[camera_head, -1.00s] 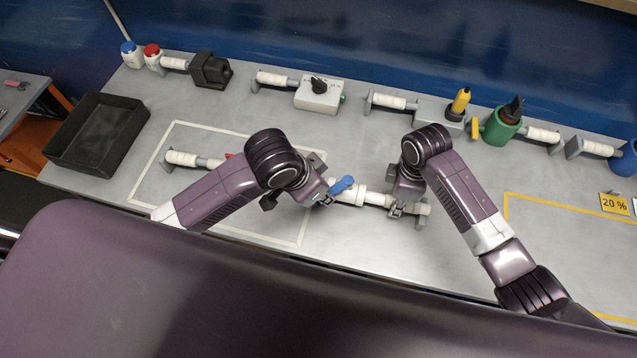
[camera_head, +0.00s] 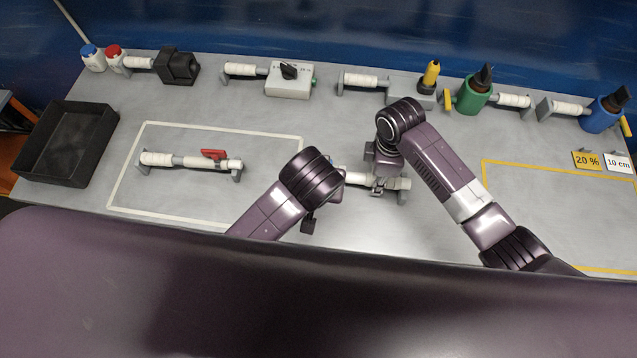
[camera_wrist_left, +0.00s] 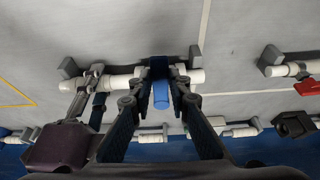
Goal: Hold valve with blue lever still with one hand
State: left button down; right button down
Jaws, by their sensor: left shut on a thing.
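The valve with the blue lever is a white pipe piece (camera_head: 357,178) with grey end supports, right of centre on the bench. Its blue lever (camera_wrist_left: 161,95) shows in the left wrist view and is hidden behind my left arm in the head view. My left gripper (camera_wrist_left: 168,70) is shut on this valve, one finger on each side near the lever. My right gripper (camera_head: 378,184) is at the valve's right part, over the white pipe; it also shows in the left wrist view (camera_wrist_left: 97,72). Whether its fingers are closed is unclear.
A valve with a red lever (camera_head: 213,154) lies inside a white taped outline. A black tray (camera_head: 102,150) stands at the left. A yellow outline at right is clear.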

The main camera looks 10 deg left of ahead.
jog(key=shift+a, duration=0.1)
dwell(0.3)
pick_arm(q)
jog(key=c, duration=1.8)
grip_release()
jog(key=v, duration=0.7)
jog(key=shift+r, duration=0.2)
jog(key=shift+s, duration=0.1)
pick_arm(e)
jog(key=c, duration=1.6)
grip_release()
